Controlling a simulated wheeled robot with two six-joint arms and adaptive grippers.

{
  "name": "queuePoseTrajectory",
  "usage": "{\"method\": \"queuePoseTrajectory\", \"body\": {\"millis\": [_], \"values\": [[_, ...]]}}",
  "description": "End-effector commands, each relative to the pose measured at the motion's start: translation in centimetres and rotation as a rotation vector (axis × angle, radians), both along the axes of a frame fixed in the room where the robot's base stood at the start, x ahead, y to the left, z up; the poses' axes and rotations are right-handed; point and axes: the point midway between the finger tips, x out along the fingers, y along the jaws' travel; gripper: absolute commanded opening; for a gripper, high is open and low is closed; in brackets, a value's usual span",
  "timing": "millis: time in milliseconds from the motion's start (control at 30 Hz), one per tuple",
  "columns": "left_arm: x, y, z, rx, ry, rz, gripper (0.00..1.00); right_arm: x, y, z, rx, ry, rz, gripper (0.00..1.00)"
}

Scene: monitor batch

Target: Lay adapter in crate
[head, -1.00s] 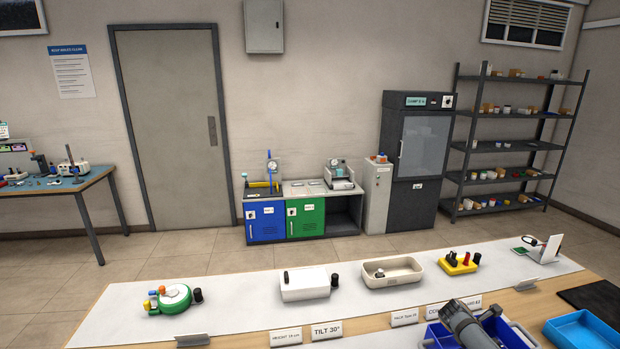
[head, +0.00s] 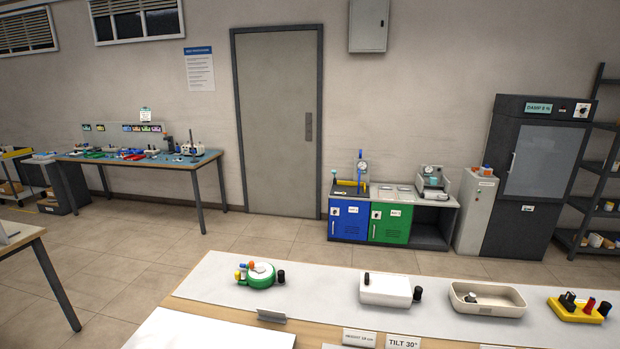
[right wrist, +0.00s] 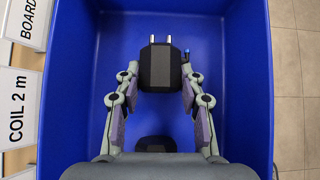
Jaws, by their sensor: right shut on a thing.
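In the right wrist view my right gripper (right wrist: 160,82) is shut on the black adapter (right wrist: 161,64), a blocky plug with two metal prongs pointing to the top of the picture. The gripper and adapter are over the inside of the blue crate (right wrist: 246,70), whose walls surround them. I cannot tell whether the adapter touches the crate floor. Another dark object (right wrist: 155,144) is in the crate, partly hidden by the gripper. The crate and both grippers are out of the head view.
In the head view the bench (head: 330,290) carries a green round device (head: 258,275), a white box (head: 388,289), a cream tray (head: 515,306) and a yellow block (head: 570,311). Label cards (right wrist: 18,105) stand left of the crate in the right wrist view.

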Motion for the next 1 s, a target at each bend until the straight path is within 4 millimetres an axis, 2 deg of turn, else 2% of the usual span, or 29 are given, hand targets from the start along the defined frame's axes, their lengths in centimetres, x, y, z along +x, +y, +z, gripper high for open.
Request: {"method": "queuePoseTrajectory", "body": {"millis": [300, 333, 500, 533, 833, 1000], "values": [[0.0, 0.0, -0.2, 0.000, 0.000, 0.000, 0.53, 0.0, 0.0, -0.2, -0.001, -0.001, 0.001, 0.06], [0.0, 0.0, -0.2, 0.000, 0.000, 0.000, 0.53, 0.0, 0.0, -0.2, -0.001, -0.001, 0.001, 0.40], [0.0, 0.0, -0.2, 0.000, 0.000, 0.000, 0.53, 0.0, 0.0, -0.2, -0.001, -0.001, 0.001, 0.63], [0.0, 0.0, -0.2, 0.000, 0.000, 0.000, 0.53, 0.0, 0.0, -0.2, -0.001, -0.001, 0.001, 0.65], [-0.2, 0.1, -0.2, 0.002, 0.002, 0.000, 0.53, 0.0, 0.1, -0.1, -0.001, -0.001, 0.001, 0.65], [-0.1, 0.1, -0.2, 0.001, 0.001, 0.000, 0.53, 0.4, 1.7, 1.7, -0.003, -0.002, 0.004, 0.65]]}}
